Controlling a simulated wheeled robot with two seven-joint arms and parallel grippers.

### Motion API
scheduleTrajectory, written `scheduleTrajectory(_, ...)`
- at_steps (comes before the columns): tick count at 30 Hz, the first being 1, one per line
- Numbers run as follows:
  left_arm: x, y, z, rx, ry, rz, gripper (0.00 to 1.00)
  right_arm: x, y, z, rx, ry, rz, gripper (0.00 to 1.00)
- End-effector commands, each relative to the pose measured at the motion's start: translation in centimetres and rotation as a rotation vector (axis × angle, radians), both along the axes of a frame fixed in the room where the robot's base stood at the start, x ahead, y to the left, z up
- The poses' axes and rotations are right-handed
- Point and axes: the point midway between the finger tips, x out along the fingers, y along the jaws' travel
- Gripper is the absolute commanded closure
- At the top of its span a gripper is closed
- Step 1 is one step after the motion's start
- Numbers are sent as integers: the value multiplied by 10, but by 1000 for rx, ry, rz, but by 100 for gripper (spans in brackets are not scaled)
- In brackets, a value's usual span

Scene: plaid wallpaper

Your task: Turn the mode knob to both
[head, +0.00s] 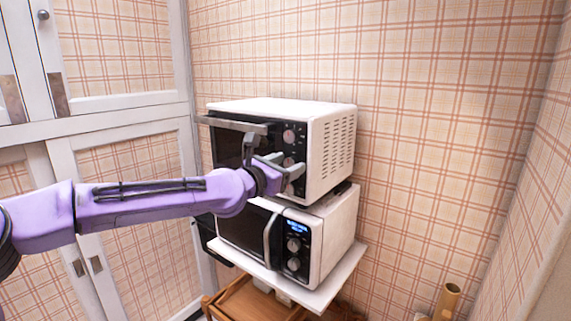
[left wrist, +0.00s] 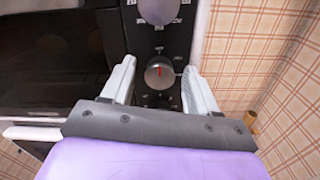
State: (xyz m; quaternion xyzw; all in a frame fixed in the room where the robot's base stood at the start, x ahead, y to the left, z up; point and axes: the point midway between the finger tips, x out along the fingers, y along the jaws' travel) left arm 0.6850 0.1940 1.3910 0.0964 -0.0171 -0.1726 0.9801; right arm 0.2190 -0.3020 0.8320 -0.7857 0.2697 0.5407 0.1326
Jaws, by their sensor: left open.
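The white toaster oven (head: 328,140) with a black front stands on top of a microwave. Its control strip has round grey knobs, and one upper knob (head: 289,135) shows clear in the head view. My left gripper (head: 274,158) is at the strip, open, partly covering the lower controls. In the left wrist view a knob with a red mark (left wrist: 160,72) lies between the two open fingers, with a gap visible on each side. Another knob (left wrist: 160,10) is above it. The printed labels are too small to read, so I cannot tell which is the mode knob.
The white microwave (head: 335,230) with a lit blue display sits below on a white shelf (head: 330,288) of a wooden cart. The oven's handle bar (head: 232,124) sticks out at the left. White cabinets (head: 120,125) stand at the left. The plaid wall is close behind.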

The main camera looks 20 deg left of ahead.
Motion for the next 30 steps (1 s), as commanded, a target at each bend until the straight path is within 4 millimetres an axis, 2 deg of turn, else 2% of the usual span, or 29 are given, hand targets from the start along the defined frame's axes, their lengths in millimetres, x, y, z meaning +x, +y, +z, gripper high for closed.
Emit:
scheduleTrajectory(1,0,0,0,0,0,0,41,0,0,0,0,0,0,100)
scheduleTrajectory(6,0,0,0,0,0,0,96,0,0,0,0,0,0,100)
scheduleTrajectory(20,-1,1,-2,81,-28,0,97,0,0,-5,0,0,0,100)
scheduleTrajectory(30,-1,0,-3,343,-124,-1,97,0,0,-18,0,0,0,100)
